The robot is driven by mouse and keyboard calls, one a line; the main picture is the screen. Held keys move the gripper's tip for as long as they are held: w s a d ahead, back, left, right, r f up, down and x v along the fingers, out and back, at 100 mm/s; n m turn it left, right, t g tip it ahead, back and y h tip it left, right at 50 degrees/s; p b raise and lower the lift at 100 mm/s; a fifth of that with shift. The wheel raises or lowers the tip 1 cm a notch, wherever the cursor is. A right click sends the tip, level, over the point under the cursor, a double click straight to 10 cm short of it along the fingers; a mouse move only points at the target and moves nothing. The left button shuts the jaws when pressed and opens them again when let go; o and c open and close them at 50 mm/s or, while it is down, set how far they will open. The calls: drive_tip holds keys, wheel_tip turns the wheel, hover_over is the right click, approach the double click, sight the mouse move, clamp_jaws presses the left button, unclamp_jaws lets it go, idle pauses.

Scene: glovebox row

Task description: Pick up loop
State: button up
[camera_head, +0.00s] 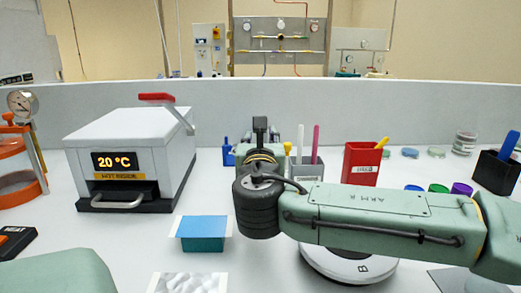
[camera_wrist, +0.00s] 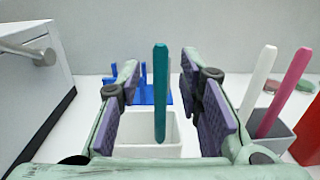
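No wire ring shows on any stick, so I cannot tell for certain which one is the loop. In the wrist view a teal stick (camera_wrist: 160,92) stands upright in a white square cup (camera_wrist: 167,148), its lower end hidden inside. In the head view my wrist hides the teal stick and the white cup. A white stick (camera_head: 301,141) and a pink stick (camera_head: 315,142) lean in a grey cup (camera_head: 306,171) just right of my gripper.
A heater box (camera_head: 130,145) reading 20 °C stands at the left. A red cup (camera_head: 360,164) with a yellow stick stands right of the grey cup. A blue rack (camera_wrist: 152,94) is behind the white cup. A teal block (camera_head: 203,243) lies in front; a black cup (camera_head: 497,172) is far right.

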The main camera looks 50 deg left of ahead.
drive_tip(key=shift+c, duration=0.6)
clamp_jaws()
wheel_tip(320, 180, up, 10)
